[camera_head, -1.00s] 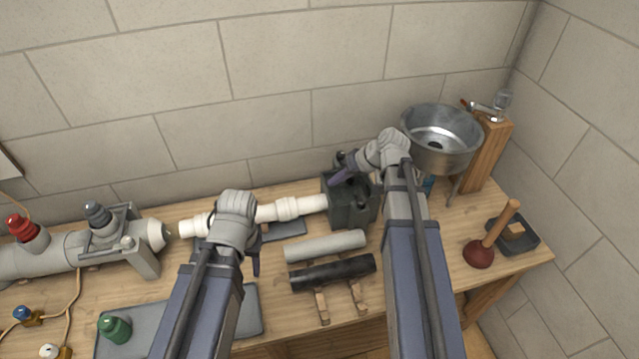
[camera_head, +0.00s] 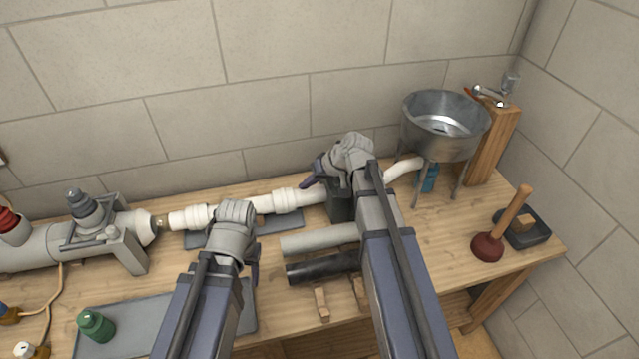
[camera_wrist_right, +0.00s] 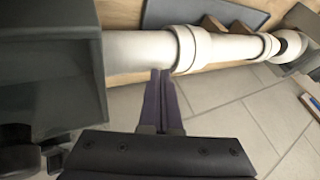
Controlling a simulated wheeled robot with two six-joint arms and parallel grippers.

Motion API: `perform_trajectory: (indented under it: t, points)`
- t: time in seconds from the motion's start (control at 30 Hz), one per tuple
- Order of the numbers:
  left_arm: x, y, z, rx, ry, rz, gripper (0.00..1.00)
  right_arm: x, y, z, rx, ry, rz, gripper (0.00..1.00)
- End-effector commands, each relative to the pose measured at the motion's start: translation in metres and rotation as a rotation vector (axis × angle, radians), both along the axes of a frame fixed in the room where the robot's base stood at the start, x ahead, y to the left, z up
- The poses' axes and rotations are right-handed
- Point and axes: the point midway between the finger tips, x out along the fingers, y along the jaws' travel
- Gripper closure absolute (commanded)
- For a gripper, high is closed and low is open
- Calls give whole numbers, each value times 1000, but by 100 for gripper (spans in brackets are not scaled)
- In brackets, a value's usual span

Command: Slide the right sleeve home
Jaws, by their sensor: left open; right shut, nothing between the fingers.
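A white pipe runs along the back of the bench, with a thicker white right sleeve (camera_head: 286,200) around it; the sleeve also shows in the right wrist view (camera_wrist_right: 190,48). A second white sleeve (camera_head: 190,217) sits further left, by the grey fitting. My right gripper (camera_head: 309,182) is shut and empty just right of the right sleeve. In the right wrist view its fingertips (camera_wrist_right: 160,76) are at the pipe, close to the sleeve's block-side edge; I cannot tell whether they touch. My left gripper (camera_head: 252,266) is open, in front of the pipe, its fingers partly hidden by its wrist.
A dark clamp block (camera_head: 341,206) holds the pipe right of the sleeve, partly behind my right arm. Grey (camera_head: 315,240) and black (camera_head: 322,267) tubes lie in front. A metal basin (camera_head: 440,125), plunger (camera_head: 489,246) and green bottle (camera_head: 95,324) stand around. Bench left of the tubes is partly clear.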

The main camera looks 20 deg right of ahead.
Motion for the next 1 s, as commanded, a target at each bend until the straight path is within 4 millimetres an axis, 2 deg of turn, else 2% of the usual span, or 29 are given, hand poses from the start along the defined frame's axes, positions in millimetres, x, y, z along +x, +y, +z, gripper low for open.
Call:
perform_trajectory:
  t: [0.2, 0.6, 0.83, 1.0]
  points:
    - [0, 0, 0, 0, 0, 0, 50, 0, 14, 0, -2, -1, -1, 100]
    - [0, 0, 0, 0, 0, 0, 50, 0, 16, 0, -1, 0, -2, 100]
    - [0, 0, 0, 0, 0, 0, 50, 0, 40, 0, 0, 0, 1, 100]
    - [0, 0, 0, 0, 0, 0, 50, 0, 40, 0, 1, 1, 1, 100]
